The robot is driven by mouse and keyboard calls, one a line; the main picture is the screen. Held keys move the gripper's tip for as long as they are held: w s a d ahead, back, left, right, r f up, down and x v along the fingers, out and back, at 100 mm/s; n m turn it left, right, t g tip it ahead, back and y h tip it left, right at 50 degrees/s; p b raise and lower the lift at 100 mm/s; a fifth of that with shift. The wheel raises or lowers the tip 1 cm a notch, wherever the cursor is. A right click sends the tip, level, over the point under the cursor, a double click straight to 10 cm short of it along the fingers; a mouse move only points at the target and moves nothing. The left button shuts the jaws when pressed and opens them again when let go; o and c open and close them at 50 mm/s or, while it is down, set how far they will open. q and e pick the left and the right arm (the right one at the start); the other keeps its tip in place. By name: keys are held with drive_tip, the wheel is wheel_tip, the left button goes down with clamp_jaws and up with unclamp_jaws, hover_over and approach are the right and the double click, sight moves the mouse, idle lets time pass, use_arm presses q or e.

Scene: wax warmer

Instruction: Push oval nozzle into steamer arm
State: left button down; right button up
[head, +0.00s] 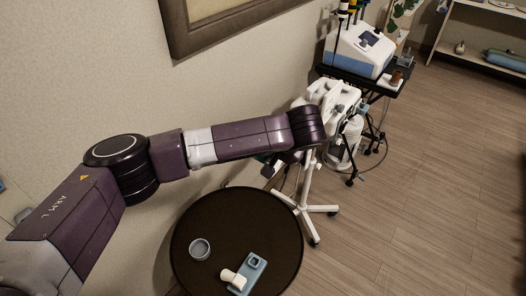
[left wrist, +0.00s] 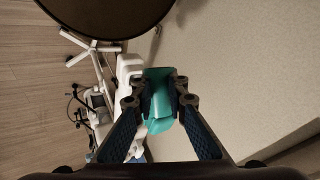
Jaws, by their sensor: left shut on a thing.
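My left gripper (left wrist: 160,97) is shut on a teal piece, which I take for the oval nozzle (left wrist: 158,76). The piece shows between and beyond the fingertips in the left wrist view. In the head view, my left arm reaches across to the white steamer (head: 335,95) on its wheeled stand. There the gripper is mostly hidden behind the arm's end, and the nozzle cannot be made out. White steamer parts (left wrist: 128,68) show just left of the nozzle in the left wrist view. I cannot tell whether they touch. My right gripper is not in view.
A round dark table (head: 200,225) stands below my arm, with a small bowl (head: 200,248), a blue-grey block (head: 252,272) and a white piece (head: 232,279). A trolley with a white-and-blue machine (head: 358,50) stands behind the steamer. The wall is close on the left. Floor at right is clear.

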use_arm(q)
drive_tip(key=shift+f+b, duration=0.5)
drive_tip(key=shift+f, duration=0.85)
drive_tip(key=shift+r, duration=0.2)
drive_tip(key=shift+p, duration=0.5)
drive_tip(key=shift+f+b, duration=0.7)
drive_tip(key=shift+f, duration=1.1)
drive_tip(key=c, duration=1.8)
unclamp_jaws()
drive_tip(key=shift+c, duration=0.2)
drive_tip(key=shift+o, duration=0.2)
drive_tip(key=o, duration=0.5)
drive_tip(key=shift+o, duration=0.2)
drive_tip(key=shift+s+d+r, duration=0.1)
drive_tip(key=shift+r, duration=0.1)
